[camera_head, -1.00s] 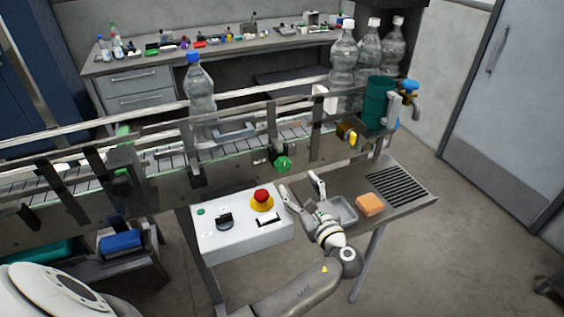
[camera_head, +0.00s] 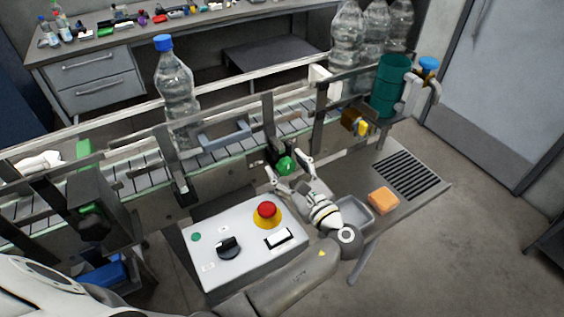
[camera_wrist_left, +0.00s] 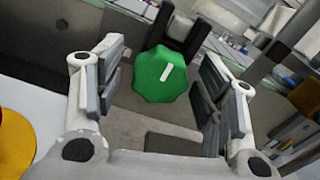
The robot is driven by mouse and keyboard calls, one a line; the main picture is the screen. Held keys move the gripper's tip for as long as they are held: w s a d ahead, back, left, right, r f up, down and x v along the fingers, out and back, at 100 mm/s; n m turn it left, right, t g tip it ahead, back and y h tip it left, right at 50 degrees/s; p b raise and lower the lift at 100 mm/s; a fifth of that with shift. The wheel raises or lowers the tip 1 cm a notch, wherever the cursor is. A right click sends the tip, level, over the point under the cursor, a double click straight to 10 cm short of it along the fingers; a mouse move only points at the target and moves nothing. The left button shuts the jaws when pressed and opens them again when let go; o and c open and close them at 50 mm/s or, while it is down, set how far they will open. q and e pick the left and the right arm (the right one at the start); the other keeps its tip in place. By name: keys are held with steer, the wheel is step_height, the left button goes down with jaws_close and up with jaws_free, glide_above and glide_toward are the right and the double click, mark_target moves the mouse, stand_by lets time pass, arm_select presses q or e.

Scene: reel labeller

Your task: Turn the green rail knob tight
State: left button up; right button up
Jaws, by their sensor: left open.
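The green rail knob (camera_head: 287,166) sits on the front of the conveyor's side rail. In the left wrist view the knob (camera_wrist_left: 161,75) shows as a lobed green disc with a white mark, at the upper middle between the fingers. My left gripper (camera_head: 291,171) is open at the knob, with one finger to each side of it. In the left wrist view the gripper (camera_wrist_left: 160,92) shows gaps between both fingers and the knob. My right gripper is not seen.
A control box with a red emergency button (camera_head: 267,209) stands below and left of the knob. A grey tray (camera_head: 356,212) and an orange sponge (camera_head: 383,200) lie to the right. A blue-capped bottle (camera_head: 175,90) stands on the conveyor.

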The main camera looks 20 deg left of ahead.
arm_select(q)
steer(key=shift+s+d+r, duration=0.1)
steer(key=shift+s+d, duration=0.05)
steer(key=shift+d, duration=0.05)
steer(key=shift+c, duration=0.7)
steer(key=c, duration=0.9)
steer(key=shift+r+p, duration=0.15)
steer(key=shift+p, duration=0.35)
steer(key=m+p, duration=0.4)
steer(key=p, duration=0.2)
steer(key=shift+r, duration=0.15)
steer(key=shift+m+p, duration=0.8)
steer(key=shift+m, duration=0.2)
steer(key=shift+f+m, duration=0.25)
steer(key=shift+m, duration=0.15)
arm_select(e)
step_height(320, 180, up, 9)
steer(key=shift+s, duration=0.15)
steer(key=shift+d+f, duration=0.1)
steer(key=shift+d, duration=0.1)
